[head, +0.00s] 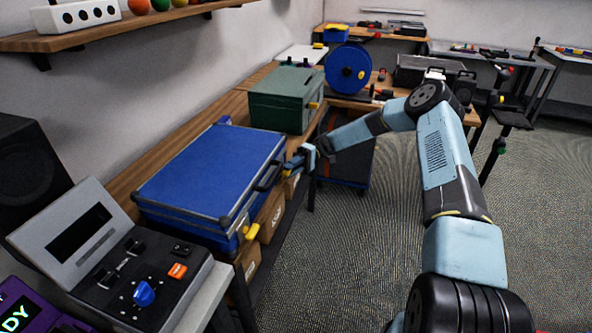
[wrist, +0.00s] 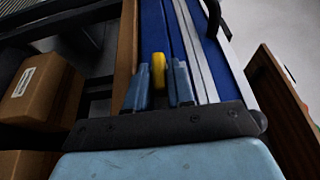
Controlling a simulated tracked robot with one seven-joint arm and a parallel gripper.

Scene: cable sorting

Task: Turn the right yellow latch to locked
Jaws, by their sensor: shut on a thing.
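A blue case (head: 205,172) with silver edges and a black handle (head: 268,177) lies closed on the wooden bench. Its right yellow latch (head: 287,173) is at the far end of its front side, largely covered by my gripper (head: 297,162). In the wrist view the yellow latch (wrist: 160,70) stands between the two blue fingers of my gripper (wrist: 161,85), which are shut on it. The latch lies roughly in line with the fingers there. The other yellow latch (head: 251,231) is at the near end of the case, free of the gripper.
Cardboard boxes (head: 270,215) sit below the bench beside the case. A green box (head: 287,98) and a blue reel (head: 348,68) stand farther back. A grey control panel (head: 140,275) is in front at the left. The floor (head: 340,260) to the right is clear.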

